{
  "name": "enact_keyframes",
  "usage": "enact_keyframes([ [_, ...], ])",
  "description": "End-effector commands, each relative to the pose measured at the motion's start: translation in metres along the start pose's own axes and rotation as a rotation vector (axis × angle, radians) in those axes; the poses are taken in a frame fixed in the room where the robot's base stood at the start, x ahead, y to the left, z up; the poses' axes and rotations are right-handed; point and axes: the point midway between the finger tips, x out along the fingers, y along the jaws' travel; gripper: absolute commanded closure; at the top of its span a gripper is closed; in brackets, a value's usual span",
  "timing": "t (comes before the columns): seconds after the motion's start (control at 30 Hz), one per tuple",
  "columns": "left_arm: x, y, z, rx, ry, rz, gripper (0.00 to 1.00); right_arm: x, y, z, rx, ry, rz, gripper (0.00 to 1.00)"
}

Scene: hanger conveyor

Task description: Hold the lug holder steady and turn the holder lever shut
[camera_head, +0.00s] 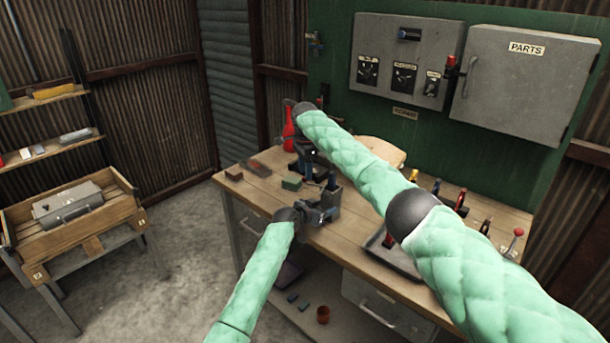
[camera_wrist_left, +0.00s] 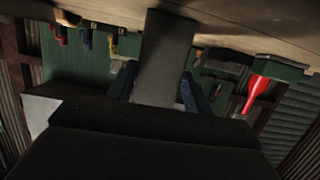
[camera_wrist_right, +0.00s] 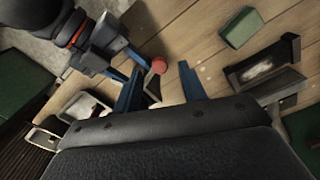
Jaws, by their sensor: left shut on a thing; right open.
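The lug holder (camera_head: 332,196) is a dark grey upright block near the bench's front edge. In the left wrist view the grey block (camera_wrist_left: 165,55) stands between the blue fingers of my left gripper (camera_wrist_left: 157,88), which is shut on it. My left gripper (camera_head: 322,213) comes in from the front in the head view. My right gripper (camera_head: 312,170) is above and behind the block, pointing down. In the right wrist view its blue fingers (camera_wrist_right: 160,85) are open. A red ball knob (camera_wrist_right: 158,65), apparently the lever's end, shows between them; contact cannot be told.
Several coloured-handle tools stand to the right. A dark bracket (camera_wrist_right: 265,70) lies near my right gripper.

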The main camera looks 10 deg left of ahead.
Motion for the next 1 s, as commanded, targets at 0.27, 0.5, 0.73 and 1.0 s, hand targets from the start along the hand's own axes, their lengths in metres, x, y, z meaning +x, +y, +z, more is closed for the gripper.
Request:
enact_keyframes([
  [0.27,0.0,0.0,0.0,0.0,-0.001,0.0,0.82,0.021,0.0,0.0,0.001,0.0,0.0,0.59],
  [0.5,0.0,0.0,0.001,0.0,-0.001,0.0,0.82,0.022,0.0,0.0,0.0,0.0,0.0,0.59],
  [0.73,0.0,0.0,0.001,0.0,-0.001,0.0,0.82,0.022,0.0,0.0,0.0,0.0,0.0,0.92],
  [1.0,0.0,0.0,0.001,0.0,-0.001,0.0,0.82,0.022,0.0,0.0,-0.002,0.0,-0.001,1.0],
])
